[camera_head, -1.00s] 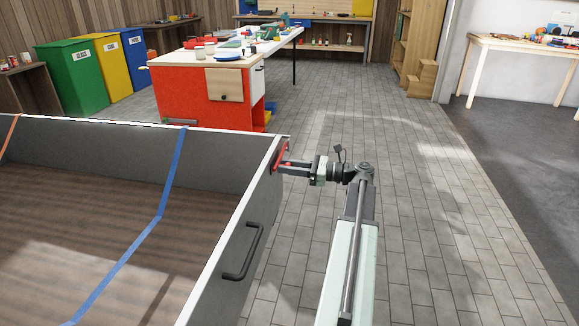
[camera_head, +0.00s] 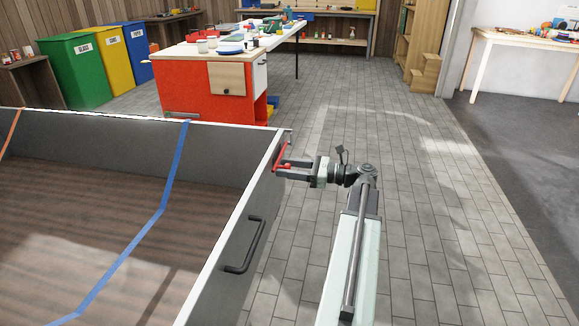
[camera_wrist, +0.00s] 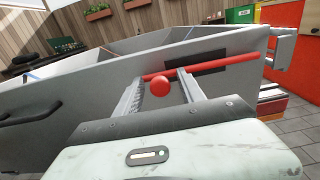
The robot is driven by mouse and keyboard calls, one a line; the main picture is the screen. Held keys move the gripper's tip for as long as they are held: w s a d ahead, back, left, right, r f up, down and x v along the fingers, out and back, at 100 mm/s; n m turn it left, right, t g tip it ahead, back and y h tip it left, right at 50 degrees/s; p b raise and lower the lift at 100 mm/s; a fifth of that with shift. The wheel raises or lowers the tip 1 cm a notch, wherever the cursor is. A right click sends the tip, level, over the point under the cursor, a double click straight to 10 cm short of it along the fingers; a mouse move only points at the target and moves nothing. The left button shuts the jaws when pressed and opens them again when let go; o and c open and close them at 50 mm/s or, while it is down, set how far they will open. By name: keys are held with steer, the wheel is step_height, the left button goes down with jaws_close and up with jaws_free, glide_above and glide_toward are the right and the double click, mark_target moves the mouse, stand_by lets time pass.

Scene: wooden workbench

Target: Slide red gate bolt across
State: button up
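The red gate bolt (camera_wrist: 225,63) is a thin rod with a round red knob (camera_wrist: 160,86) near its left end in the wrist view. It lies along the outer face of a grey panel (camera_wrist: 60,90), and its right end reaches close to the panel's right edge. In the head view the bolt (camera_head: 281,155) shows as a short red bar at the panel's far corner. My gripper (camera_wrist: 161,76) has its fingers apart on either side of the knob, with visible gaps. The head view also shows my gripper (camera_head: 280,168) open at the bolt.
A pale bracket (camera_wrist: 285,48) stands just beyond the panel's right edge. A black handle (camera_head: 244,247) sticks out of the panel's nearer part. A red cabinet (camera_head: 190,90) stands beyond the far corner. Paved floor to the right is clear.

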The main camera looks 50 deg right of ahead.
steer(key=v, duration=0.8)
steer(key=shift+w+a, duration=0.1)
stand_by(0.3)
